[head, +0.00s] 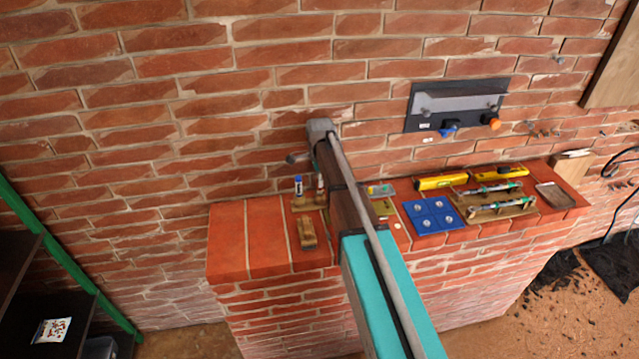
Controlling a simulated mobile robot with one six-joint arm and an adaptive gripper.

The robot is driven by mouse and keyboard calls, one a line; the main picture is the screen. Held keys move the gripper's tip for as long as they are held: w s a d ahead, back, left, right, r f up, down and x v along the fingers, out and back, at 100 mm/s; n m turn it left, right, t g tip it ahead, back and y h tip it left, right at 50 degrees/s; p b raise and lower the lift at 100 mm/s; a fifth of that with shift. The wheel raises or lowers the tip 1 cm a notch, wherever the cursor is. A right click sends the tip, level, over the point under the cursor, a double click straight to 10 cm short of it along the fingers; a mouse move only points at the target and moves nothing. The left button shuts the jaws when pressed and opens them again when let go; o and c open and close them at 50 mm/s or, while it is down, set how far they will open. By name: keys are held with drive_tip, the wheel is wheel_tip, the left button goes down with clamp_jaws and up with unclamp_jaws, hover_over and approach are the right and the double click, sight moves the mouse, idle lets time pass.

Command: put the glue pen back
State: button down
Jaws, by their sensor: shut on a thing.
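A small upright tube with a blue and white body (298,186) stands at a wooden holder (302,204) on the brick ledge. Another slim upright item (320,183) shows just right of it, close against my arm's outline. I cannot tell from this view whether either is the glue pen. My arm reaches up from the bottom over the ledge, and its grey wrist part shows near the wall, above the holder. My gripper's fingers and whatever is between them are hidden behind my arm.
A wooden block (307,234) lies in front of the holder. Right of my arm are a blue plate (433,215), yellow levels (442,182) and a wooden rack (490,208) with syringe-like tools. The ledge's left end is clear.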

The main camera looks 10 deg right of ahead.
drive_tip(key=shift+f, duration=0.25)
drive_tip(key=c, duration=0.5)
unclamp_jaws()
drive_tip(key=shift+c, duration=0.2)
drive_tip(key=r+p, duration=0.2)
drive_tip(key=r, duration=0.1)
drive_tip(key=r+p, duration=0.3)
drive_tip(key=shift+s+d+p, duration=0.15)
drive_tip(key=shift+s+p, duration=0.05)
drive_tip(key=shift+p, duration=0.15)
wheel_tip(320, 180, up, 8)
drive_tip(key=p, duration=0.7)
drive_tip(key=shift+p, duration=0.4)
